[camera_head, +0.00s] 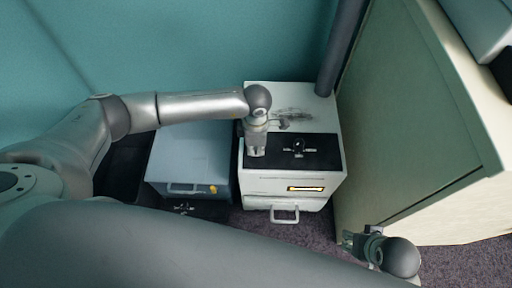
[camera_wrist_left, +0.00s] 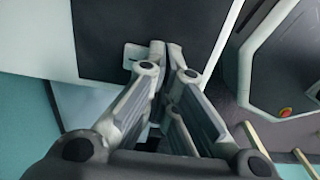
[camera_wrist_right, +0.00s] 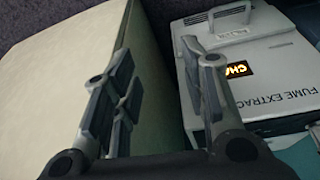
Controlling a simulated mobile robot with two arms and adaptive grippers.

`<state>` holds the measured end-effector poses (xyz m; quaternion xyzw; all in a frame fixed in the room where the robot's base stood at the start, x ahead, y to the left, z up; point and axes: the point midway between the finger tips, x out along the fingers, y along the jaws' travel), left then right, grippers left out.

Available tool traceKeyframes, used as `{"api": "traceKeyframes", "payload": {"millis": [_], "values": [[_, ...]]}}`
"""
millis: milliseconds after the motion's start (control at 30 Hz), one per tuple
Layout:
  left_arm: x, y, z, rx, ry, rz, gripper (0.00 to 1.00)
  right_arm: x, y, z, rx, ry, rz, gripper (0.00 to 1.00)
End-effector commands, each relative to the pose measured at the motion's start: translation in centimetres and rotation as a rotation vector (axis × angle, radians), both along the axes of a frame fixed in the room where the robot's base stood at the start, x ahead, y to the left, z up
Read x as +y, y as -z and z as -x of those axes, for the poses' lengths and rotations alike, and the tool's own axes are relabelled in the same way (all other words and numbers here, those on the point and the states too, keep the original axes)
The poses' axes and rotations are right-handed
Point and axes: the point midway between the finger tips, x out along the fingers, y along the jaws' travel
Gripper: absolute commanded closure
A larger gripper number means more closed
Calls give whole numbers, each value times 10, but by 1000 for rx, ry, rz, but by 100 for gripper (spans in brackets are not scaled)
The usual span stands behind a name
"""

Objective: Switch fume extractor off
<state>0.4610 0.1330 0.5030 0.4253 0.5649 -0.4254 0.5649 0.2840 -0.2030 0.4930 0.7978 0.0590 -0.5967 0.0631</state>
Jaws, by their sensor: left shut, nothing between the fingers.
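The fume extractor is a white box (camera_head: 258,186) with a black top panel, a dark knob (camera_head: 298,147) with small markings on either side, and a lit orange display (camera_head: 305,189) on its front. My left gripper (camera_head: 256,153) is shut and empty, pointing down at the left part of the black panel, left of the knob. Whether it touches the panel cannot be told. In the left wrist view its fingertips (camera_wrist_left: 163,48) meet over the dark panel's edge. My right gripper (camera_head: 352,241) is open and empty at lower right; the right wrist view shows the extractor's lettered front (camera_wrist_right: 262,92) beyond its fingers.
A blue-grey box (camera_head: 188,155) with a handle stands left of the extractor. A large pale cabinet (camera_head: 415,110) rises close on the right. A dark pipe (camera_head: 342,45) stands at the extractor's back right corner, and a teal wall (camera_head: 190,45) is behind.

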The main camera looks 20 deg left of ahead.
Motion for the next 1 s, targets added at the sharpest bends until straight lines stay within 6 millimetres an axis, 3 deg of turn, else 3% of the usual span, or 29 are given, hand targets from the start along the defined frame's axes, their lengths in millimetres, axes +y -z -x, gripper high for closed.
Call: {"api": "traceKeyframes", "payload": {"millis": [1000], "values": [[0, 2, 0, 0, 0, 0, 100, -1, -8, 2, -3, 0, 0, 60]]}}
